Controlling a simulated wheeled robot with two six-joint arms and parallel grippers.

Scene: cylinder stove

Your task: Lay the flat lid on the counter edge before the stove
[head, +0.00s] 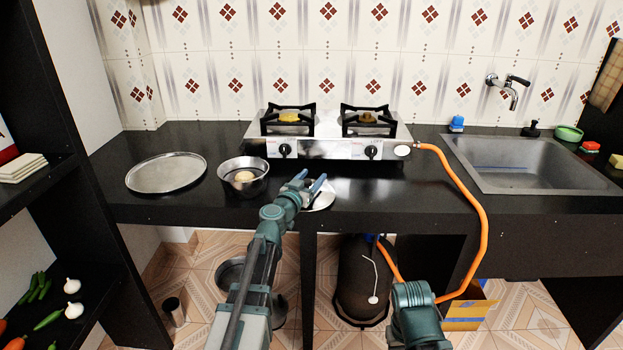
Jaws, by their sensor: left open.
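A flat round silver lid (323,200) lies at the front edge of the black counter (400,190), before the stove (330,145). My left gripper (308,183) is open over the lid's left and far side and hides part of it. I cannot tell whether the fingers touch the lid. My right arm shows at the bottom right, below the counter, but its fingers are not visible.
A metal pot (243,187) with something round and pale inside stands left of my left gripper. A large round tray (166,173) lies farther left. An orange hose (470,190) runs from the stove down to a dark gas cylinder (358,285). The sink (535,165) is at right.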

